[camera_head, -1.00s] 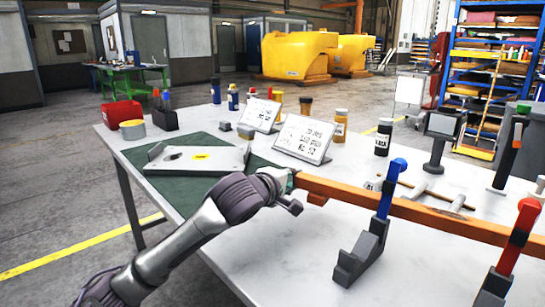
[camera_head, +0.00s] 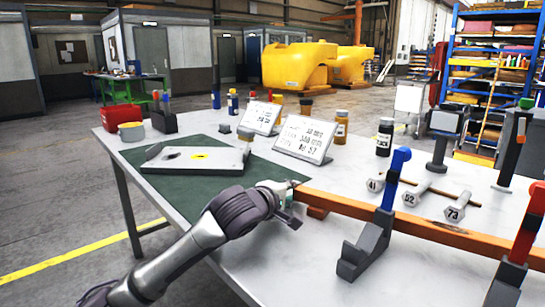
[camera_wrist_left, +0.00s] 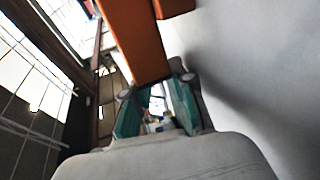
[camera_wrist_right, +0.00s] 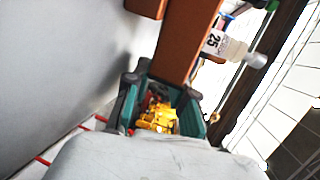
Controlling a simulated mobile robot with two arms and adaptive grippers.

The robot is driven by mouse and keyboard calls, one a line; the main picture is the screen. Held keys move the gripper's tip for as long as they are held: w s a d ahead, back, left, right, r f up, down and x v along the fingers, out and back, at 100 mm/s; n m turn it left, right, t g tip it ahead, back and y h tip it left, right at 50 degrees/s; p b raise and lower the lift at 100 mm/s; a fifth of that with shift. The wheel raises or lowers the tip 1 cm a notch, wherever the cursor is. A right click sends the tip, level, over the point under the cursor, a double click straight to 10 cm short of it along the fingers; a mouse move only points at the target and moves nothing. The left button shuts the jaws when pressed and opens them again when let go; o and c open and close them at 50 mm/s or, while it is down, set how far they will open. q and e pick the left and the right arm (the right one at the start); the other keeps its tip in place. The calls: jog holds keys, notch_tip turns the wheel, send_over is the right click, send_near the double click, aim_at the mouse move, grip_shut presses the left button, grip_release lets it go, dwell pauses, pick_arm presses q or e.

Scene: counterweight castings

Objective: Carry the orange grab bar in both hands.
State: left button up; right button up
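The orange grab bar (camera_head: 440,232) is a long square beam slanting across the right half of the head view, above the table. It passes behind a blue-topped upright and beside a red-topped one; a short block shows under its left end. My left gripper (camera_head: 290,192) is at that end; in the left wrist view its green-padded fingers (camera_wrist_left: 153,88) close on both sides of the bar (camera_wrist_left: 140,45). My right gripper is outside the head view. In the right wrist view its fingers (camera_wrist_right: 168,82) close around the bar's other end (camera_wrist_right: 183,45).
The blue-topped stand (camera_head: 368,245) and red-topped stand (camera_head: 515,255) are close to the bar. A pale plate (camera_head: 195,160) lies on the green mat (camera_head: 215,199). The table's front middle (camera_head: 290,255) is clear.

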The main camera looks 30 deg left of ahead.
pick_arm(q)
jog(key=shift+s+d, duration=0.1)
jog(key=shift+d, duration=0.15)
pick_arm(e)
jog(key=shift+a, duration=0.25)
pick_arm(q)
jog(key=o, duration=0.5)
jog(key=shift+a, duration=0.55)
pick_arm(e)
jog(key=shift+d+r, duration=0.1)
jog(key=shift+d, duration=0.45)
pick_arm(q)
jog(key=shift+a+r, duration=0.1)
pick_arm(e)
jog(key=shift+s+d, duration=0.1)
jog(key=shift+d, duration=0.05)
pick_arm(q)
jog(key=shift+a, duration=0.15)
pick_arm(e)
jog(key=o, duration=0.5)
jog(key=shift+d, duration=0.1)
pick_arm(q)
jog(key=v, duration=0.8)
pick_arm(e)
jog(key=shift+v, duration=4)
